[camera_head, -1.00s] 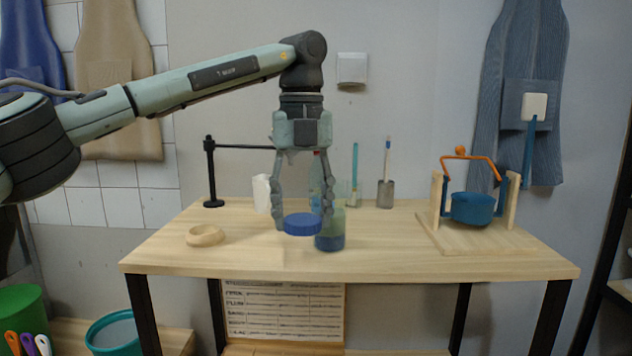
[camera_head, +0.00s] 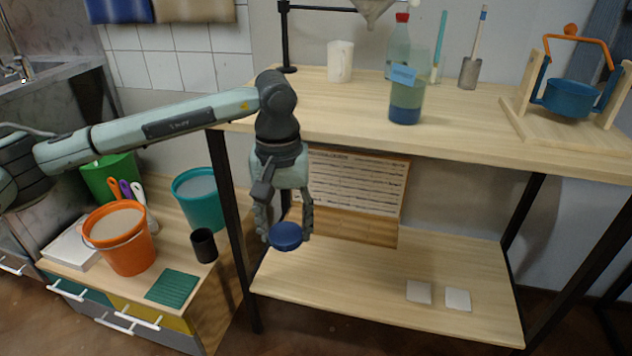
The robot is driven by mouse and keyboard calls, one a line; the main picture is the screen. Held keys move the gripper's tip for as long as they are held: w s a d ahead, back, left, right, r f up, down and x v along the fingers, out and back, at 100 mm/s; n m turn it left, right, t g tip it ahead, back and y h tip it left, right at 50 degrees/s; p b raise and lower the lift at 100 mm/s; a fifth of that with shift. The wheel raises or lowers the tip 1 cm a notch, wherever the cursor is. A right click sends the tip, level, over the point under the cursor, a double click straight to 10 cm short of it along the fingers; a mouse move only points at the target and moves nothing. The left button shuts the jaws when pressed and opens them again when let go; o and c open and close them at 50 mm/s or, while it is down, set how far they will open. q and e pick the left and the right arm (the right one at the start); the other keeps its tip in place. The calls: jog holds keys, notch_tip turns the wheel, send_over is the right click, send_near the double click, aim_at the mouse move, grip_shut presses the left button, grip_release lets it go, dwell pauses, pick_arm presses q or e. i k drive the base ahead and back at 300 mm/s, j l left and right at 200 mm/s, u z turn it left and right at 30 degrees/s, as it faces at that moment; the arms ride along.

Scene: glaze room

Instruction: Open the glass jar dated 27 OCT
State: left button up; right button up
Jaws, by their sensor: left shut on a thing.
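A glass jar (camera_head: 407,104) with blue contents at the bottom and a light blue label stands upright on the table top (camera_head: 470,118). The label's date is too small to read. No lid shows on the jar. My left gripper (camera_head: 285,232) points down, shut on a round blue lid (camera_head: 286,238). It holds the lid in front of the table, below the top and above the lower shelf (camera_head: 370,290), well apart from the jar. My right gripper is out of view.
A red-capped bottle (camera_head: 400,35) is behind the jar. A white candle-like cylinder (camera_head: 340,62) is to its left. A blue pot (camera_head: 570,99) hangs in a wooden stand at right. Two white tiles (camera_head: 457,300) lie on the shelf. At left are an orange bucket (camera_head: 122,250) and black cup (camera_head: 203,246).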

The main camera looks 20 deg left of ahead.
aim_at(409, 73)
jog(key=j+z, duration=0.2)
jog(key=z, duration=0.2)
jog(key=j+z, duration=0.2)
jog(key=z, duration=0.15)
jog(key=k+j+z, duration=0.1)
jog(key=z, duration=0.3)
